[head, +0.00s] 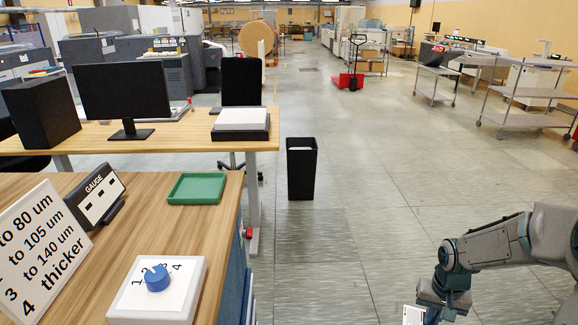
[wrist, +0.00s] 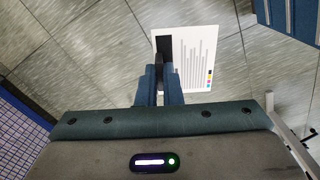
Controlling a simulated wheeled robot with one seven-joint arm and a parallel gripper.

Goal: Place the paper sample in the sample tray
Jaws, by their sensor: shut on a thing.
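The paper sample (wrist: 196,60) is a white sheet with grey bars and small colour patches along one edge, seen in the wrist view. My gripper (wrist: 160,72) is shut on its left edge, beside a dark patch. In the head view my gripper (head: 437,303) is at the bottom right, out over the floor, and only a small white part of the sample (head: 413,315) shows. The green tray (head: 197,188) lies empty on the near wooden table, well to the left of my gripper.
The near table (head: 150,220) also holds a white box with a blue knob (head: 157,278), a gauge (head: 96,198) and a thickness sign (head: 40,250). A black bin (head: 301,170) stands on the floor beyond. Open floor lies between my arm and the table.

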